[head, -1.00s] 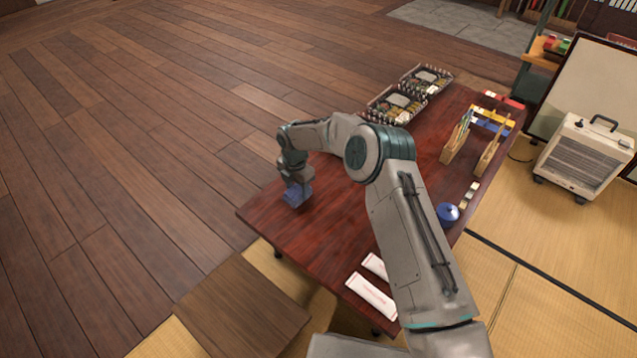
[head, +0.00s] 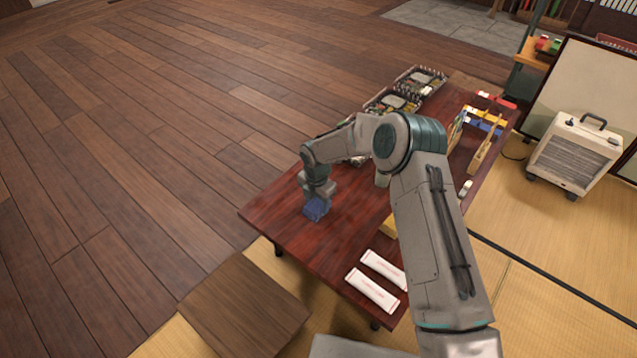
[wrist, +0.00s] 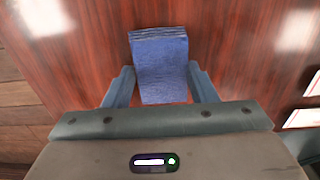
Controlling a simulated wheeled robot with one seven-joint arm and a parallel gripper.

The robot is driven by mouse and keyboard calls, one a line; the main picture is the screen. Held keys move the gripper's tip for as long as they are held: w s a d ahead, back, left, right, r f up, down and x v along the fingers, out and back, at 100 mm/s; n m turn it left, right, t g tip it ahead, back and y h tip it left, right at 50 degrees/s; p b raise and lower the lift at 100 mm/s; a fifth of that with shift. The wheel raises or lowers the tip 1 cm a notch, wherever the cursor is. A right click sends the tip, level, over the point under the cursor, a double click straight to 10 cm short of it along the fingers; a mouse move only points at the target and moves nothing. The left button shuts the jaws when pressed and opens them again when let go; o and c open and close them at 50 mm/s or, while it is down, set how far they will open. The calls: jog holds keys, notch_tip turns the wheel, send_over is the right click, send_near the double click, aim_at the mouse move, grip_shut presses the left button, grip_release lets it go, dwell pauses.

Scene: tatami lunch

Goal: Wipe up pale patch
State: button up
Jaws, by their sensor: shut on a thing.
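My gripper (wrist: 162,88) is shut on a folded blue cloth (wrist: 160,55), with one finger on each side of it in the wrist view. In the head view the cloth (head: 316,209) is at the table top, under my gripper (head: 318,198), near the table's left end. Whether it presses on the wood is hard to tell. The low table (head: 290,238) is dark red wood. No pale patch stands out clearly; bright spots in the wrist view (wrist: 45,15) look like reflections, though I cannot be sure.
Two white packets (head: 372,290) lie at the table's near edge. Lunch boxes (head: 420,80) and wooden holders (head: 480,155) stand toward the far end. A heater (head: 575,155) stands on the tatami to the right. A wooden board (head: 245,305) lies on the floor in front.

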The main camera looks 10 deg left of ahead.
notch_tip(320, 180, up, 5)
jog(key=shift+a+f+p, duration=0.1)
jog(key=shift+p, duration=1.15)
jog(key=shift+r+p, duration=0.95)
jog(key=shift+r, duration=0.65)
